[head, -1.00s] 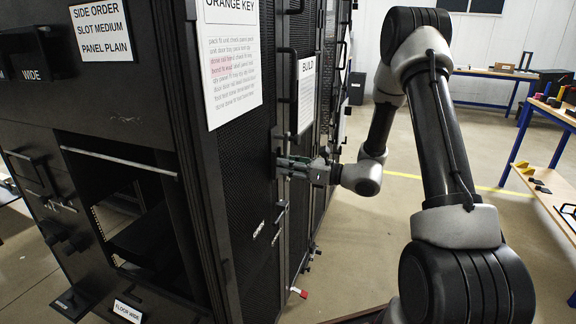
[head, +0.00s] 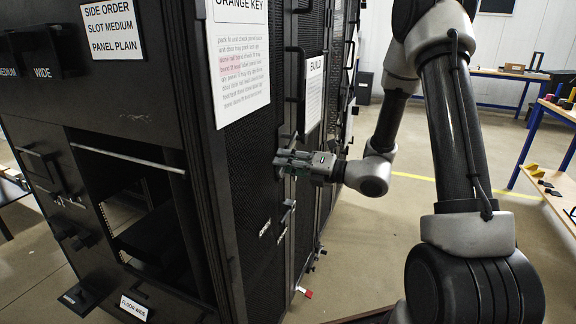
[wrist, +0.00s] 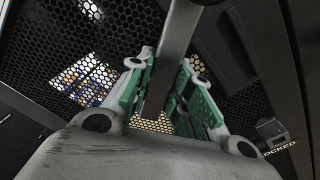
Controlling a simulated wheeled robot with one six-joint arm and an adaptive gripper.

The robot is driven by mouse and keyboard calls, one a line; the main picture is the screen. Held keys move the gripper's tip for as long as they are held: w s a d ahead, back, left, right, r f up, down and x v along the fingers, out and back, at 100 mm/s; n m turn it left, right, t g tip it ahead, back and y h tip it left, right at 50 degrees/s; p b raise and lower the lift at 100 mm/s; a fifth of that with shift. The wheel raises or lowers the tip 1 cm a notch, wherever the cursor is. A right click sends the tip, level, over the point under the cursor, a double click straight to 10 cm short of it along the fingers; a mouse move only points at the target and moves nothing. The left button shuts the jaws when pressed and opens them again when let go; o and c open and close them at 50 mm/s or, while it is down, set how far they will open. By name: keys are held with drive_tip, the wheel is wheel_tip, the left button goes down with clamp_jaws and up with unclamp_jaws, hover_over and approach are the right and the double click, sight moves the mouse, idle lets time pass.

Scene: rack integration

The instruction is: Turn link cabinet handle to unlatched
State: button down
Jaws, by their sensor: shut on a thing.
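The cabinet handle (wrist: 178,45) is a grey bar that runs down between my fingers in the wrist view. My gripper (wrist: 165,95) has green-lined fingers on both sides of the bar and is shut on it. In the head view my gripper (head: 284,161) is at the black mesh door (head: 257,110), by the door's edge. There my fingers hide most of the handle.
The cabinet's open bay (head: 130,200) is at the left. Another latch (head: 287,212) sits lower on the door edge. A "BUILD" sheet (head: 312,95) hangs beyond my gripper. Workbenches (head: 545,135) stand at the right, with open floor between.

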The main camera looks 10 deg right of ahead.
sight(269, 145)
drive_tip(key=m, duration=0.1)
drive_tip(key=r+m, duration=0.2)
drive_tip(key=shift+s+a+r+m, duration=0.2)
drive_tip(key=shift+s+a+m, duration=0.1)
drive_tip(key=shift+s, duration=0.1)
drive_tip(key=shift+s+r+m, duration=0.1)
drive_tip(key=shift+r+m, duration=0.9)
drive_tip(key=shift+m, duration=0.4)
drive_tip(key=shift+r, duration=0.1)
drive_tip(key=c, duration=1.3)
unclamp_jaws()
drive_tip(key=shift+o, duration=0.2)
drive_tip(key=v, duration=1.2)
